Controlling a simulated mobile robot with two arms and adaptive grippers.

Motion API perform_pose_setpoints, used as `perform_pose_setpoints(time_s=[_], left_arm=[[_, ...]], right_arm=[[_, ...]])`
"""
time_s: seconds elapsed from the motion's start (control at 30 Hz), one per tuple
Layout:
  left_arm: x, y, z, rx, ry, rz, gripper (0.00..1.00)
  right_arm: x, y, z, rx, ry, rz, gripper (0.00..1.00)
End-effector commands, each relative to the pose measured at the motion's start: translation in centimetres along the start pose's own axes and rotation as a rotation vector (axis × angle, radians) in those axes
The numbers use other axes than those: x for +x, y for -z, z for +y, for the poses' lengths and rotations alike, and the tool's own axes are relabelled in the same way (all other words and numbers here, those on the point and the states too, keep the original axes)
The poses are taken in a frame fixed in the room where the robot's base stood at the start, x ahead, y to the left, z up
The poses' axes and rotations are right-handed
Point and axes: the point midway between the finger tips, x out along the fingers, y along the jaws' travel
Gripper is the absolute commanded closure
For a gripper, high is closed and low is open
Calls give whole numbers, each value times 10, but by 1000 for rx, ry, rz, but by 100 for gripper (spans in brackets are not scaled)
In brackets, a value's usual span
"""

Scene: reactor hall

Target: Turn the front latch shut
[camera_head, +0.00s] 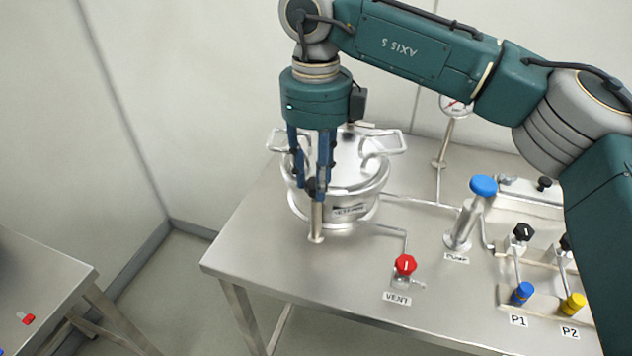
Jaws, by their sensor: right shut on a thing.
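A round steel vessel (349,211) with a lid (352,168) and side handles stands on the steel table. My right gripper (314,190) points down at the vessel's front left rim. Its blue fingers are shut on a small dark part, which I take to be the front latch. The fingertips hide most of it, so its angle cannot be told. A short steel post (316,222) stands just below the fingertips, in front of the vessel. My left gripper is out of view.
Right of the vessel on the table (290,264) are a red VENT knob (405,264), a blue-topped pump (483,186), dark valve knobs (523,232), and blue (522,293) and yellow (572,304) caps. A gauge (454,107) stands behind. The table's front left is clear.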

Motion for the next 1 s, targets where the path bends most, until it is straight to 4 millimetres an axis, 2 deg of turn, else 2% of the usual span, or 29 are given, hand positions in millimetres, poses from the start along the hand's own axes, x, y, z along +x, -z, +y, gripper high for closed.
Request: perform_pose_setpoints(time_s=[0.4,1.0], left_arm=[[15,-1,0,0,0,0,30],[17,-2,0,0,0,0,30]], right_arm=[[-1,-1,-1,269,1,-6,96],[-2,-1,-1,345,1,-6,96]])
